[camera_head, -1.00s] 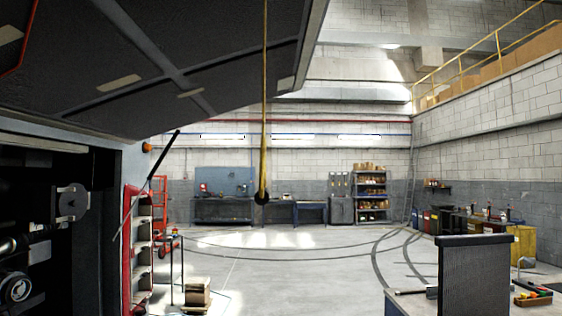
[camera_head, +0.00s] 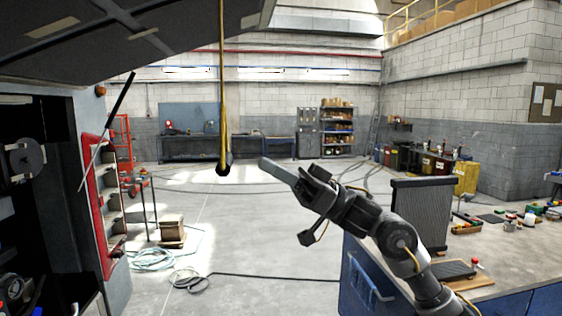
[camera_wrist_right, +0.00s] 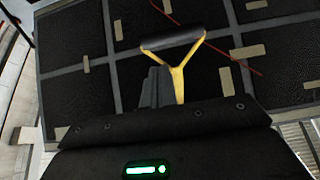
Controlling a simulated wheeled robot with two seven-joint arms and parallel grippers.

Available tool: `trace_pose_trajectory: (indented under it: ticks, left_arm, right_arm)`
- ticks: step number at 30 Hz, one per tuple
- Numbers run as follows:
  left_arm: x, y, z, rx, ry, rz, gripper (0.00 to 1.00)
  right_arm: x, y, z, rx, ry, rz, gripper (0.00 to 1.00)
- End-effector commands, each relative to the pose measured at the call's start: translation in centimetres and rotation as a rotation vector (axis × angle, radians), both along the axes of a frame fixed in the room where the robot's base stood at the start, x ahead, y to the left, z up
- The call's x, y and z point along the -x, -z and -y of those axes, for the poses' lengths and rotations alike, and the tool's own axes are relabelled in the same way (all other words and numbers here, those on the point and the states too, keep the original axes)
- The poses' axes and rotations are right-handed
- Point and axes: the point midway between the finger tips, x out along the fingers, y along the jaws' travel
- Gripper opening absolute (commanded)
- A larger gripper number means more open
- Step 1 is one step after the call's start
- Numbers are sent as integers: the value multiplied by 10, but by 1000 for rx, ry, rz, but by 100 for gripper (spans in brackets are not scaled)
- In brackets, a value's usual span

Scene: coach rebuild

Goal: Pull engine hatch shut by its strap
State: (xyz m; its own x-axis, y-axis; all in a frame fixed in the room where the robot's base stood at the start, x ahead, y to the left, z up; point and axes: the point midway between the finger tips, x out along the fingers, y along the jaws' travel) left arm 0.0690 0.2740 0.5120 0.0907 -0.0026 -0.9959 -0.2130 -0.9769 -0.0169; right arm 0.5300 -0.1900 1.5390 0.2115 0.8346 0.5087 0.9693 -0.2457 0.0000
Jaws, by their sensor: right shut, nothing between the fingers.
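The engine hatch (camera_head: 90,45) is raised at the upper left, its dark padded underside showing; the right wrist view also shows its underside (camera_wrist_right: 285,50). The yellow strap (camera_head: 222,80) hangs straight down from it and ends in a dark handle (camera_head: 223,169). In the right wrist view the black bar handle (camera_wrist_right: 172,40) hangs on a yellow strap loop (camera_wrist_right: 180,80), just beyond the fingers. My right gripper (camera_head: 266,162) is shut and empty, its fingertips a little right of the handle in the head view. I cannot tell if they touch. My left gripper is out of view.
The open engine bay (camera_head: 35,190) is at the left, with a thin dark strut (camera_head: 122,100) beside it. A workbench (camera_head: 400,262) with a black panel (camera_head: 424,208) stands at the right, below my right arm. A hose coil (camera_head: 152,258) and a box (camera_head: 172,229) lie on the floor.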

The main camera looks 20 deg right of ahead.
Motion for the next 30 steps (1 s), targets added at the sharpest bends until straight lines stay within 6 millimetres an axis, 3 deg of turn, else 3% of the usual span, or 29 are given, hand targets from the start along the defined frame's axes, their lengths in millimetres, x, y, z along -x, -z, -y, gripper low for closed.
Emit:
trace_pose_trajectory:
  ticks: [1,3,12,25,30]
  left_arm:
    - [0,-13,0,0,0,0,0]
    - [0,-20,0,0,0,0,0]
    - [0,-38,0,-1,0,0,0]
    - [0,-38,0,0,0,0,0]
    - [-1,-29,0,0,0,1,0]
  right_arm:
    - [-2,-12,-8,-1,-2,1,0]
    - [-4,-18,-18,-2,-3,0,0]
    - [-12,-31,-47,-1,1,0,0]
    - [-13,-30,-50,0,2,-1,0]
    - [-13,-19,-49,-10,6,1,0]
